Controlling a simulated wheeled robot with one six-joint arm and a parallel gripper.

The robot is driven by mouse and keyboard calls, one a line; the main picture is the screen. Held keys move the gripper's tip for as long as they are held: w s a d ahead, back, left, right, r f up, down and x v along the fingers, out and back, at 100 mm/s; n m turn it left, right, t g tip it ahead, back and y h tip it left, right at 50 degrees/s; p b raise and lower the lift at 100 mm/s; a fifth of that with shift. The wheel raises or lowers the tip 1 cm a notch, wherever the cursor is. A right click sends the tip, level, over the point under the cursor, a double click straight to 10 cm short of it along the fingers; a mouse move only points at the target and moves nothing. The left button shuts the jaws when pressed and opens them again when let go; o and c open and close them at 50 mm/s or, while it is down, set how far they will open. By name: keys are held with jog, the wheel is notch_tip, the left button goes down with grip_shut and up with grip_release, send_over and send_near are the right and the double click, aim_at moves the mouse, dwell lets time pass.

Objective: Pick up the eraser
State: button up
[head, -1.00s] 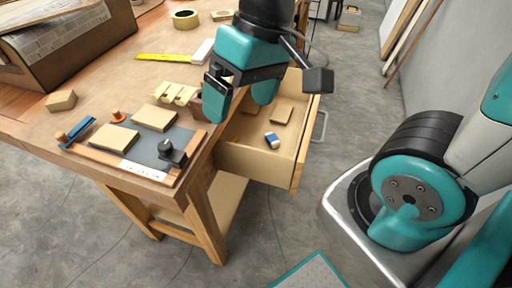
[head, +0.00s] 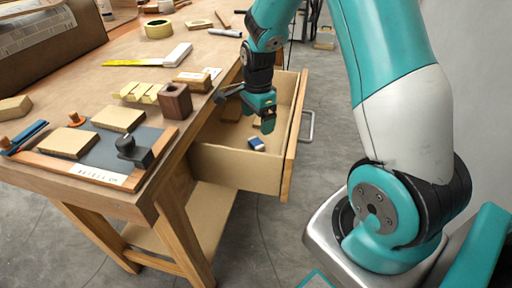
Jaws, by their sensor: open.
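The eraser (head: 257,144) is a small block, white and blue, lying in the open drawer (head: 236,167) near its front. My gripper (head: 262,122) is teal and black and points down into the drawer, just above and behind the eraser in the picture. It holds nothing that I can see. The fingers overlap from this angle, and the gap between them and the eraser is hard to judge.
A small wood block (head: 232,110) lies farther back in the drawer. The drawer walls surround the gripper closely. On the workbench (head: 203,62) stand a dark wooden block (head: 175,101), a tray (head: 143,179) with blocks, a yellow ruler (head: 122,63) and a tape roll (head: 158,29).

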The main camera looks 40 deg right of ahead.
aim_at(257, 141)
notch_tip(257, 141, down, 9)
jog(key=shift+r+b, duration=0.15)
jog(key=shift+b, duration=0.3)
jog(key=c, duration=1.1)
jog(key=shift+r, duration=0.1)
notch_tip(257, 141, up, 20)
jog(key=p, duration=0.2)
jog(key=shift+a+p, duration=0.1)
jog(key=shift+p, duration=0.25)
